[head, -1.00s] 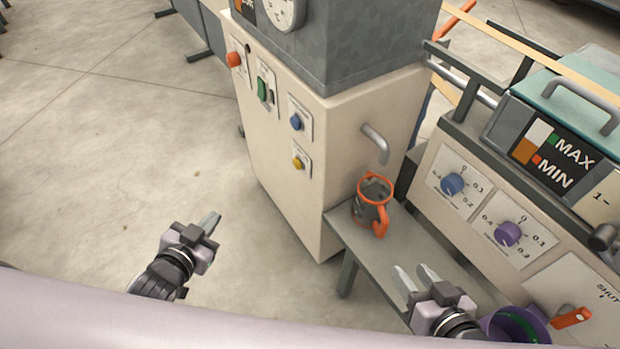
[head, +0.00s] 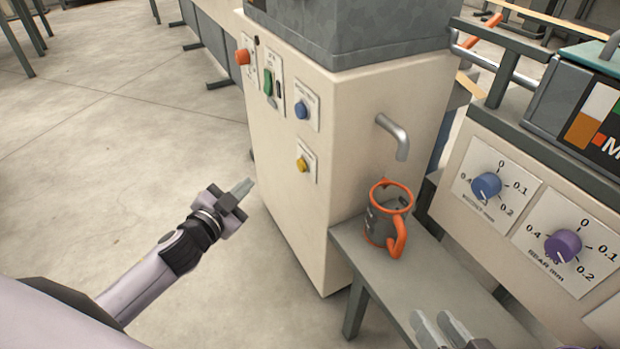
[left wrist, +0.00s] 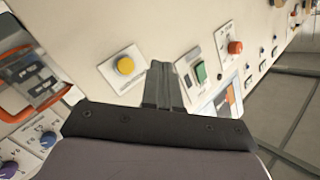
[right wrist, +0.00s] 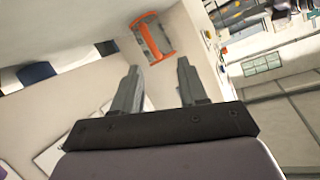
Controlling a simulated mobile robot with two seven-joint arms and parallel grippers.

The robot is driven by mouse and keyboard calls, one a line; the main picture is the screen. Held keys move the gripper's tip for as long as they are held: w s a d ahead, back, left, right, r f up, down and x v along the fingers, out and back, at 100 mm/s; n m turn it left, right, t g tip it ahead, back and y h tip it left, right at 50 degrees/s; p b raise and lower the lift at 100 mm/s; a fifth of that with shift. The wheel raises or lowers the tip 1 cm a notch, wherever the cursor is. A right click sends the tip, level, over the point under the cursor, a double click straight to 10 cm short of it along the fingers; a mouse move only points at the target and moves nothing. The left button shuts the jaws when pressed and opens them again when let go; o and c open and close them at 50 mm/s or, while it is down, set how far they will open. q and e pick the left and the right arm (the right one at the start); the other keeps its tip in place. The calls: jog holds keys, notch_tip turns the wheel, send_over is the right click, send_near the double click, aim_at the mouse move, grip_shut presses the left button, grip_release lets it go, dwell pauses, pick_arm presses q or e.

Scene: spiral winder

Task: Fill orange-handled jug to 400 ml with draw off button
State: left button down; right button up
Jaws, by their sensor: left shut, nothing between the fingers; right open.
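The grey jug (head: 378,228) with an orange rim and orange handle stands upright on a grey shelf (head: 425,275), below a bent metal spout (head: 395,135). Its contents cannot be made out. It also shows in the right wrist view (right wrist: 153,38). A yellow button (head: 302,165) and a blue button (head: 301,110) are on the cream cabinet; I cannot read their labels. My left gripper (head: 243,187) is shut and empty, left of the cabinet and apart from it. In the left wrist view the yellow button (left wrist: 124,65) is left of the fingertips. My right gripper (head: 440,322) is open and empty, in front of the jug.
The cream cabinet (head: 345,110) also has a red-orange knob (head: 243,57) and a green switch (head: 268,80). To the right is a panel with a blue dial (head: 486,186) and a purple dial (head: 562,246). The floor left of the cabinet is clear.

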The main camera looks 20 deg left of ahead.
aim_at(302, 165)
pick_arm(q)
jog(key=shift+w, duration=0.2)
dwell(0.3)
jog(key=w+d+b, duration=0.1)
jog(key=w+d, duration=0.5)
jog(key=shift+w, duration=0.25)
jog(key=shift+w, duration=0.1)
dwell(2.0)
jog(key=shift+w+d, duration=0.25)
jog(key=shift+w+d, duration=0.3)
jog(key=shift+d, duration=0.05)
dwell(2.5)
jog(key=shift+s+a, duration=0.1)
dwell(1.1)
jog(key=shift+s+a, duration=0.5)
jog(key=shift+s, duration=0.05)
